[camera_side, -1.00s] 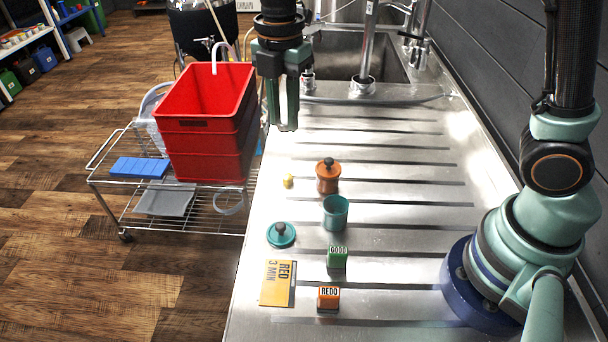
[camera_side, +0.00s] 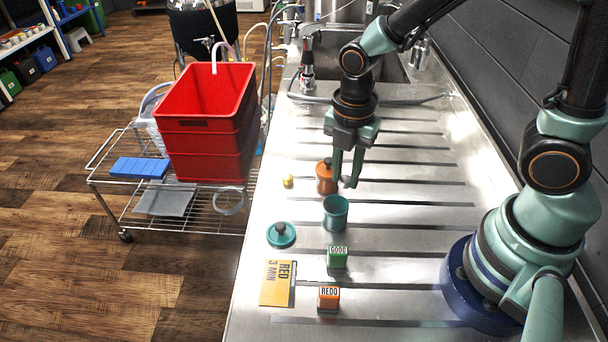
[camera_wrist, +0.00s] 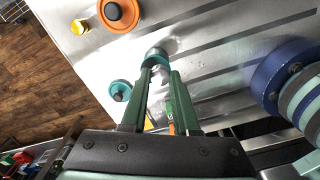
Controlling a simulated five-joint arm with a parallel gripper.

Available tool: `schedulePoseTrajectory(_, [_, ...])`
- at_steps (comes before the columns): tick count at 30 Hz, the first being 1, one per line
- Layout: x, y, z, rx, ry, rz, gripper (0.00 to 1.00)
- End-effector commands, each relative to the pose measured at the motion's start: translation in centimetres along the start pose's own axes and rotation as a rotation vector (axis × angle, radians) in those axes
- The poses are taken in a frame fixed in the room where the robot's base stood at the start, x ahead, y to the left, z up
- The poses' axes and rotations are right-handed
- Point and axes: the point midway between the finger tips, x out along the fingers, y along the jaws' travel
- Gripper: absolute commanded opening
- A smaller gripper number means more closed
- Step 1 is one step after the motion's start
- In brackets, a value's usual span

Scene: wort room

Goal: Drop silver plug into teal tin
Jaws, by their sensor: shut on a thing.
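The teal tin (camera_side: 335,214) stands open and upright on the steel drainboard in the side view. It also shows just beyond my fingertips in the wrist view (camera_wrist: 154,51). My gripper (camera_side: 346,183) points down, above and slightly behind and right of the tin in the picture, apart from it. It is shut on a small greyish thing at its tips, which fits the silver plug (camera_side: 347,182); the fingers hide much of it. In the wrist view the fingertips (camera_wrist: 158,68) overlap the near side of the tin, and the plug is hard to make out there.
An orange tin with a knobbed lid (camera_side: 327,179) stands close behind the teal tin. A teal lid (camera_side: 281,236), a yellow piece (camera_side: 288,181), a green block (camera_side: 337,258), an orange block (camera_side: 328,298) and a yellow card (camera_side: 276,283) lie around.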

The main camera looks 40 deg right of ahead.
Motion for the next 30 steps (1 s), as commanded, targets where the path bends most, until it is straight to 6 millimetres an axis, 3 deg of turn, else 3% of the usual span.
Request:
schedulePoseTrajectory(10, [3.5, -0.1, 0.0, 0.0, 0.0, -0.005, 0.0])
schedulePoseTrajectory(22, [4.1, 0.0, 0.0, 0.0, 0.0, -0.001, 0.0])
schedulePoseTrajectory(23, [4.1, 0.0, 0.0, 0.0, 0.0, -0.001, 0.33])
schedulePoseTrajectory(25, [4.1, 0.0, 0.0, 0.0, 0.0, -0.001, 0.59])
schedulePoseTrajectory(26, [4.1, 0.0, 0.0, 0.0, 0.0, -0.001, 0.64])
schedulePoseTrajectory(30, [4.1, 0.0, 0.0, 0.0, 0.0, -0.001, 0.64])
